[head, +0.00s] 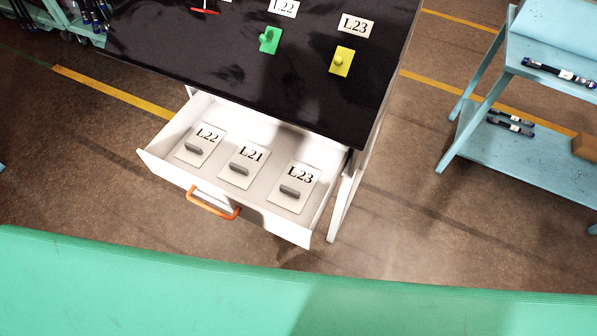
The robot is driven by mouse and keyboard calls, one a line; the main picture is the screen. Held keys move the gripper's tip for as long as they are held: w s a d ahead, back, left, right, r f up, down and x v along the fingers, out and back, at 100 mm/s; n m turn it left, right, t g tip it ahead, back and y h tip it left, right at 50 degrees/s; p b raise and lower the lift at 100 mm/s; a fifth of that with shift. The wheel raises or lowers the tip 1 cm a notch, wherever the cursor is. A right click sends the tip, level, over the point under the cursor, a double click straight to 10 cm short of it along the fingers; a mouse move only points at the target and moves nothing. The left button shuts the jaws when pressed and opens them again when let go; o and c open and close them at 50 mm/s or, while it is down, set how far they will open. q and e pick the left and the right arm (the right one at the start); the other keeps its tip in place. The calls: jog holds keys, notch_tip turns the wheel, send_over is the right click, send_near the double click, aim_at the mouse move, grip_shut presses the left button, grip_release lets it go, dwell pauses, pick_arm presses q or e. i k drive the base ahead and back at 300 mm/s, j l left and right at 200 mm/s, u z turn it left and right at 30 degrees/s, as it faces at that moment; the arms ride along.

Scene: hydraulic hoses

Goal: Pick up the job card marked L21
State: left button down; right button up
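The job card marked L21 (243,163) lies in the open white drawer (287,229), in the middle of three cards. It is a pale card with black lettering and a grey raised grip on it. The L22 card (202,143) lies to its left and the L23 card (294,186) to its right, each with a similar grey grip. The drawer has an orange handle (213,204) on its front. Neither of my grippers shows in the head view.
Above the drawer is a black tabletop (230,60) with L22 and L23 labels, a green knobbed piece (270,40), a yellow knobbed piece (342,61) and a red piece (205,10). A light blue cart (530,150) with hoses stands at right. Brown floor is clear between.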

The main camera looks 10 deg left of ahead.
aim_at(241, 170)
jog(key=l+u, duration=0.25)
jog(key=l, duration=0.55)
jog(key=l+u, duration=0.2)
jog(key=l, duration=0.55)
jog(key=k+l+u, duration=0.25)
jog(key=l, duration=0.55)
jog(key=i, duration=0.1)
